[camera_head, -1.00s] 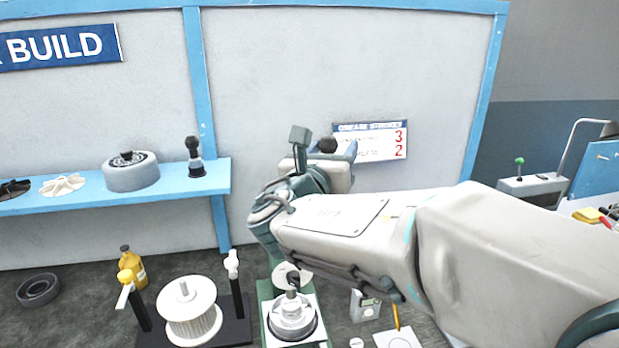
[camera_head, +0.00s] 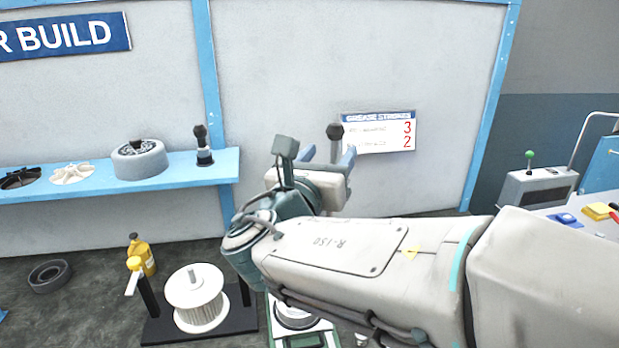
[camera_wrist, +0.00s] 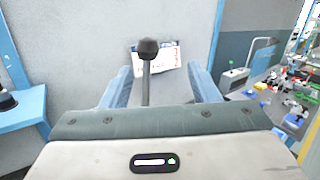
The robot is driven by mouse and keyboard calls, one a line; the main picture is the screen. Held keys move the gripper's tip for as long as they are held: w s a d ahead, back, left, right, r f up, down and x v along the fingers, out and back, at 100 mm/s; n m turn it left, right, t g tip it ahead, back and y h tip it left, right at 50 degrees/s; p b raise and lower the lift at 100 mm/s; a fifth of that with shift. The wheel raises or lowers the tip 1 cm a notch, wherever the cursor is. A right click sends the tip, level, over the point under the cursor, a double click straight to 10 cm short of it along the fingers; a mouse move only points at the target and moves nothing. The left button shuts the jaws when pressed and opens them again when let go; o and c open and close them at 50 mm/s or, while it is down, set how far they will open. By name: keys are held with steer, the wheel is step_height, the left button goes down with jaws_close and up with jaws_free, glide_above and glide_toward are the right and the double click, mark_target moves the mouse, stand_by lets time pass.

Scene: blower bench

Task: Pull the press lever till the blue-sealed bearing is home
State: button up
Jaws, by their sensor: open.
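The press lever shows as a black ball knob (camera_head: 335,131) on a thin grey shaft, standing upright behind my wrist. In the wrist view the knob (camera_wrist: 148,46) and shaft stand between the two blue fingers, nearer the left one. My gripper (camera_head: 329,154) is open, its fingers (camera_wrist: 162,78) on either side of the shaft, with gaps showing. The press base (camera_head: 306,341) is green and white, with a round silver part (camera_head: 296,316) on it. My arm hides most of the press. I cannot make out the blue-sealed bearing.
A white finned rotor (camera_head: 196,300) stands on a black stand left of the press, with a yellow bottle (camera_head: 142,256) behind. A blue shelf (camera_head: 200,175) holds fan parts. A wall card (camera_head: 378,132) is behind the knob. A grey box with a green knob (camera_head: 535,188) is at right.

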steer(key=v, duration=0.7)
steer(key=shift+r, duration=0.25)
steer(key=shift+s, duration=0.1)
stand_by(0.6)
